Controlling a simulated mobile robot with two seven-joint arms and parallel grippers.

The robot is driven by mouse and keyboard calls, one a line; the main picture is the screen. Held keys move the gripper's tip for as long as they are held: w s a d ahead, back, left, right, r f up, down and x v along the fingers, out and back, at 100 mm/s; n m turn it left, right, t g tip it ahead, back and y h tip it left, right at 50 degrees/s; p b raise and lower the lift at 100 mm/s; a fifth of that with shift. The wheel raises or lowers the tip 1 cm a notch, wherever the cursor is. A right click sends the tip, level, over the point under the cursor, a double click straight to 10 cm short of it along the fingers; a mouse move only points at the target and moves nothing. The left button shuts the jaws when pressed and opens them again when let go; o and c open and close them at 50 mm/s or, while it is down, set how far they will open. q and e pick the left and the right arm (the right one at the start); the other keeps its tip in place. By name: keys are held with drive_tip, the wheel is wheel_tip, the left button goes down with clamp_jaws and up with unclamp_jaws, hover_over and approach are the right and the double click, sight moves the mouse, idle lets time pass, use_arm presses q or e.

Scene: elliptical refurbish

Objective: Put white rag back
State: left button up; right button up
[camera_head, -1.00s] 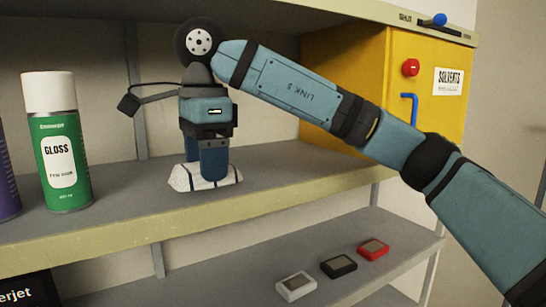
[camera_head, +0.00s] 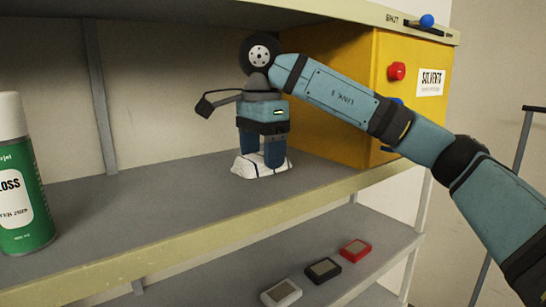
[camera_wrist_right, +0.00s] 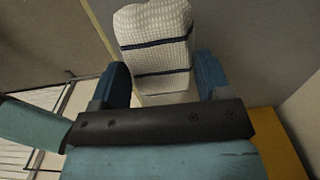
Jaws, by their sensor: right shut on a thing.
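The white rag (camera_head: 241,167) is a folded cloth with dark stripes. In the head view it is at the upper shelf's surface (camera_head: 190,200), left of the yellow cabinet; I cannot tell whether it touches the board. My right gripper (camera_head: 263,159) points down from above and is shut on the rag. In the right wrist view the rag (camera_wrist_right: 155,30) shows its waffle weave and dark stripes between the blue fingers of the gripper (camera_wrist_right: 163,75). My left gripper is not in view.
A yellow solvents cabinet (camera_head: 345,60) with a red knob stands right of the rag. A green spray can (camera_head: 20,185) stands at the left. The shelf between is clear. White (camera_head: 281,292), black (camera_head: 323,270) and red (camera_head: 355,250) boxes lie on the lower shelf.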

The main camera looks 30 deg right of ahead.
drive_tip(key=shift+w+d, duration=0.15)
drive_tip(key=shift+d, duration=1.05)
drive_tip(key=shift+d+f, duration=0.1)
drive_tip(key=shift+d, duration=0.05)
wheel_tip(320, 180, down, 3)
drive_tip(key=shift+w+r+p, duration=0.1)
drive_tip(key=shift+r+p, duration=0.1)
drive_tip(key=shift+p, duration=0.3)
drive_tip(key=shift+f, duration=0.35)
drive_tip(key=o, duration=0.4)
drive_tip(key=shift+f, duration=0.15)
drive_tip(key=o, duration=0.4)
drive_tip(key=shift+c, duration=0.2)
drive_tip(key=shift+o, duration=0.4)
